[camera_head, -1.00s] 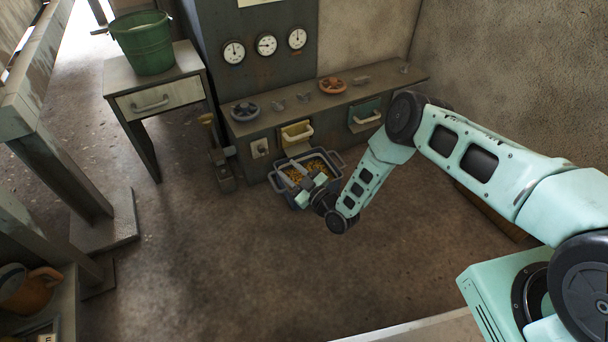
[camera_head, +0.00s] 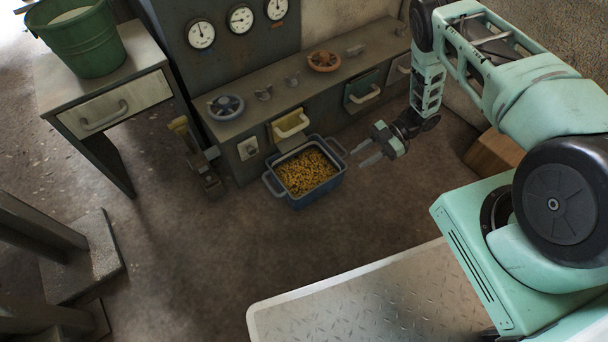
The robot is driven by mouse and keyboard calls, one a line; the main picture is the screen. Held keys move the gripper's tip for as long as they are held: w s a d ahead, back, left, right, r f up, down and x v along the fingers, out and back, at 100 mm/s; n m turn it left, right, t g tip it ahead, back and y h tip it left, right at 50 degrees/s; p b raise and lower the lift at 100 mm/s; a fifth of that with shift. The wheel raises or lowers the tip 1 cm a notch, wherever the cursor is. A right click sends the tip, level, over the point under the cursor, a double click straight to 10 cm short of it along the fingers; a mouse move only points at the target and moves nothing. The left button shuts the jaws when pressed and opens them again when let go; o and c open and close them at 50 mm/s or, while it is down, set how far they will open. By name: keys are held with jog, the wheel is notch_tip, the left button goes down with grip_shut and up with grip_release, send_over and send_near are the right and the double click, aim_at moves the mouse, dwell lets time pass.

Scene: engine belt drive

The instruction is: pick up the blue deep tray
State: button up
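The blue deep tray (camera_head: 318,190) stands on the floor in front of the control console, filled with small yellow-brown pieces. It has a grey handle at its left end and another at its right end. My gripper (camera_head: 365,154) is just to the right of the tray, close to the right handle. Its two fingers are apart and point left toward the tray, with nothing visible between them. From this view I cannot tell how high the fingers are relative to the handle.
The console (camera_head: 300,88) with gauges, valve wheels and drawers stands right behind the tray. A small table (camera_head: 105,105) with a green bucket (camera_head: 78,38) is at left. A cardboard-coloured box (camera_head: 494,153) lies at right. Floor in front of the tray is free.

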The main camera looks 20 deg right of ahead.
jog(key=b, duration=0.4)
send_near(321, 184)
jog(key=a+f, duration=0.2)
jog(key=shift+a+f, duration=0.1)
jog(key=shift+a, duration=0.25)
jog(key=b+x, duration=0.1)
jog(key=x, duration=0.1)
jog(key=b+x, duration=0.2)
jog(key=x, duration=0.1)
jog(key=shift+s+a, duration=0.2)
jog(key=shift+a, duration=0.45)
jog(key=shift+c, duration=0.3)
grip_shut()
